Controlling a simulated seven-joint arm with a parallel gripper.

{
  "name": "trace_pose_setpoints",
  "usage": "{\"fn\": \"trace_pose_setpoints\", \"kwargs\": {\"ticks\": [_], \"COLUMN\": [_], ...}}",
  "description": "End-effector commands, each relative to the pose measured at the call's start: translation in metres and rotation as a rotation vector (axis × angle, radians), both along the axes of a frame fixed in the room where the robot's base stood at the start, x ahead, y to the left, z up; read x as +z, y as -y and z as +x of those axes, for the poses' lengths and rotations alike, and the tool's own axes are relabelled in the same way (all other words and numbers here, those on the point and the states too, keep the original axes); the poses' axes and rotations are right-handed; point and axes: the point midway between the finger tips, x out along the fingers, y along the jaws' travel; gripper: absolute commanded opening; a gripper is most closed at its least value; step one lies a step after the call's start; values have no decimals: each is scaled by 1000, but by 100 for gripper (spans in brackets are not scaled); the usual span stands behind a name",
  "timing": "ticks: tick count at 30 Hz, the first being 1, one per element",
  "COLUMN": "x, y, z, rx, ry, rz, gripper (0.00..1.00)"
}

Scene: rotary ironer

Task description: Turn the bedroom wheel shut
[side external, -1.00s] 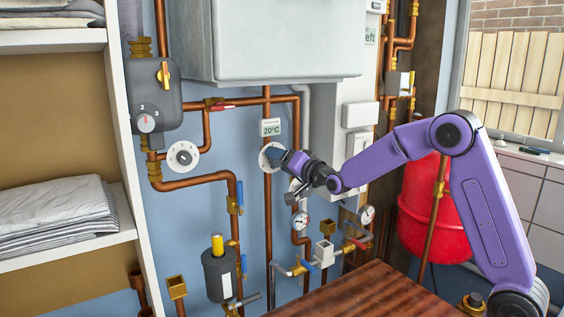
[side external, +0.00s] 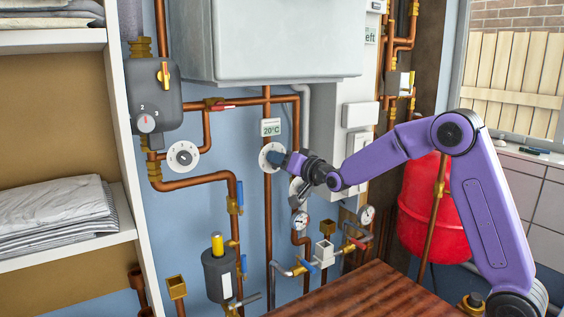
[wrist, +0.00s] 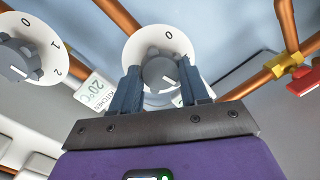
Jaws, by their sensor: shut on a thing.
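A round white dial plate (wrist: 135,48) with a grey knob (wrist: 160,72) fills the middle of the wrist view. A 0 is printed on the plate, and a white mark shows on the lower right of the knob's face. My gripper (wrist: 166,88) is shut on this knob, one blue finger on each side. In the side view, my gripper (side external: 284,158) reaches the dial plate (side external: 266,152) on the blue wall from the right and hides the knob. I cannot tell from the lettering which dial is the bedroom one.
A second dial (wrist: 30,55), marked 0, 1, 2, is at the wrist view's left. A 20°C label (wrist: 95,88) lies between the dials. Another white dial (side external: 183,157) is left of my gripper in the side view. Copper pipes (side external: 267,215) and a red-handled valve (wrist: 304,82) are close by.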

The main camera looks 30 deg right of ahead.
Motion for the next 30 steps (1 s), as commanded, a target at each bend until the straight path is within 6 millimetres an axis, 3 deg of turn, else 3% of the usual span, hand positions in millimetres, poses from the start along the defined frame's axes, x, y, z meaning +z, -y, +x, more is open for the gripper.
{"fn": "trace_pose_setpoints", "kwargs": {"ticks": [30], "x": [2], "y": [-6], "z": [-1], "rx": [3], "ry": [0], "rz": [-964], "gripper": [14]}}
